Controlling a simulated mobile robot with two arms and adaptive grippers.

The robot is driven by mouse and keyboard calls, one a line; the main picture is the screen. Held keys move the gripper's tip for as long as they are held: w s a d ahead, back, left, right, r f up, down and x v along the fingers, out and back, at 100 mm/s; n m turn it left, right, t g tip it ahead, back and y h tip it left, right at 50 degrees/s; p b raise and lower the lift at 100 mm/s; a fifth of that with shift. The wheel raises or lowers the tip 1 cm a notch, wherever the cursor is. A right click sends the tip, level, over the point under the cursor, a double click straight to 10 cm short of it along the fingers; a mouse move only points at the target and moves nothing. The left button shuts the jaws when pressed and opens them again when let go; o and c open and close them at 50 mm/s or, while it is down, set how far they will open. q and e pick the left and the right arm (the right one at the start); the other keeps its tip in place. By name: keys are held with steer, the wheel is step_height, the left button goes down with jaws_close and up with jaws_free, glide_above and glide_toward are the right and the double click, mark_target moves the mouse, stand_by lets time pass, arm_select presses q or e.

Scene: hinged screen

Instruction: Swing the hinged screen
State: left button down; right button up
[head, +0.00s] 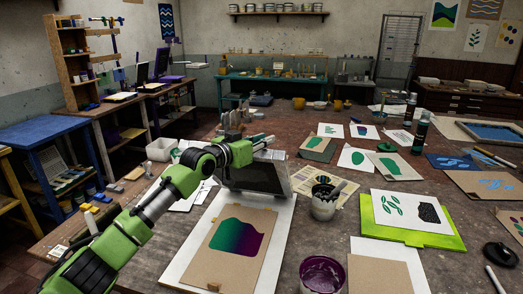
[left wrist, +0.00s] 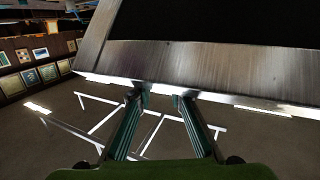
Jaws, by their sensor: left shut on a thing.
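The hinged screen (head: 302,188) is a dark mesh panel in a silver metal frame. In the head view it stands raised and tilted at the far end of a white base board (head: 272,262). A brown card (head: 236,252) with a green-to-purple print lies on the board. My left gripper (head: 272,154) is at the screen's upper edge, partly hidden by my green arm. In the left wrist view the silver frame (left wrist: 190,62) fills the top, and my left gripper's two fingers (left wrist: 159,97) are shut at its edge. My right gripper is not in view.
A cup of tools (head: 324,207) and a purple paint pot (head: 322,274) stand right of the board. A lime green board (head: 408,235) with a printed sheet lies farther right. A white tub (head: 161,149) is at the table's left edge. Several prints cover the far table.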

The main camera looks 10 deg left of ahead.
arm_select(q)
steer(key=shift+w+a+r, duration=0.15)
steer(key=shift+w+r, duration=0.05)
steer(key=shift+r, duration=0.05)
steer(key=c, duration=2)
jaws_free()
steer(key=shift+o, duration=0.6)
steer(key=shift+w+f, duration=0.25)
steer(key=shift+f, duration=0.05)
steer(key=shift+s+r, duration=0.1)
steer(key=shift+s, duration=0.35)
steer(key=v, duration=1.1)
steer(key=shift+a, duration=0.2)
